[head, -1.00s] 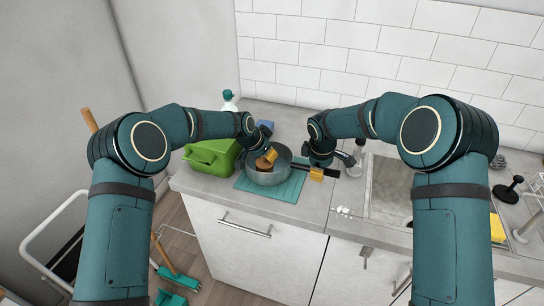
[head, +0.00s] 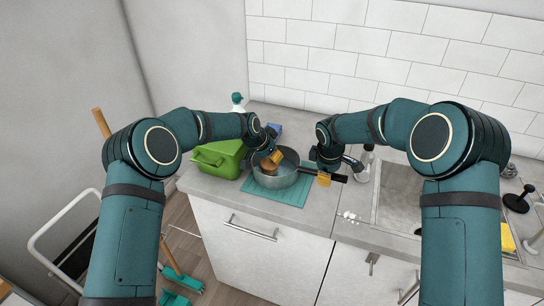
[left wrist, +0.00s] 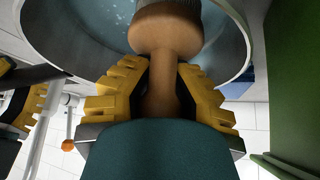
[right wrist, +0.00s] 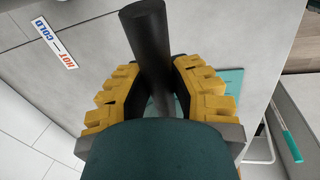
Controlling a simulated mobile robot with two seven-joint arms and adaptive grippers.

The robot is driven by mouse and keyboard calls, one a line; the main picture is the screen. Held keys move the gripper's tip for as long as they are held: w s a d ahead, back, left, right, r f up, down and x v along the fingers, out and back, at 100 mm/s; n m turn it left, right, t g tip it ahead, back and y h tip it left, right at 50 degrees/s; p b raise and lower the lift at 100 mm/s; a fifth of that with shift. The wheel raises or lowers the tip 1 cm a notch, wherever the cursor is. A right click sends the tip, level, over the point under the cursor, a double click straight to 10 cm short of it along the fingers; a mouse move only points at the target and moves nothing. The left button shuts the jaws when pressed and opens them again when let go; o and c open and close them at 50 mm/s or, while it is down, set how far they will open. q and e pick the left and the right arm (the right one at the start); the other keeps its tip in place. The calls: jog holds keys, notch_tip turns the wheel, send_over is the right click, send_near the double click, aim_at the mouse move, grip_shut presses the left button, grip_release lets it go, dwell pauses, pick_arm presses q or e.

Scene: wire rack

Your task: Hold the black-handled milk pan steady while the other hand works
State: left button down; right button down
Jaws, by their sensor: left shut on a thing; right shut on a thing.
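The grey milk pan (head: 281,181) stands upright on a teal mat (head: 293,196) on the counter. My right gripper (head: 324,178) is shut on its black handle (right wrist: 150,35), with the handle between the yellow fingers in the right wrist view. My left gripper (head: 268,160) is shut on a wooden-handled brush (left wrist: 165,28). The brush head is down inside the pan, over bluish water with small bubbles, in the left wrist view. The pan's rim (left wrist: 60,50) curves around the brush. Whether the bristles touch the pan's bottom is hidden.
A green tub (head: 215,160) stands left of the pan, close to my left gripper. A spray bottle (head: 237,102) and a blue item (head: 274,128) are behind. The sink (head: 392,195) and tap are right of the handle. A yellow sponge (head: 507,238) lies at far right.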

pick_arm(q)
jog(key=shift+w+d, duration=0.8)
jog(key=shift+w, duration=0.2)
jog(key=shift+d, duration=0.1)
jog(key=shift+w+d, duration=0.1)
jog(key=shift+d, duration=0.05)
jog(key=shift+s+a, duration=0.45)
jog(key=shift+s, duration=0.2)
jog(key=shift+s+a, duration=0.45)
jog(key=shift+s, duration=0.15)
jog(key=shift+a, duration=0.1)
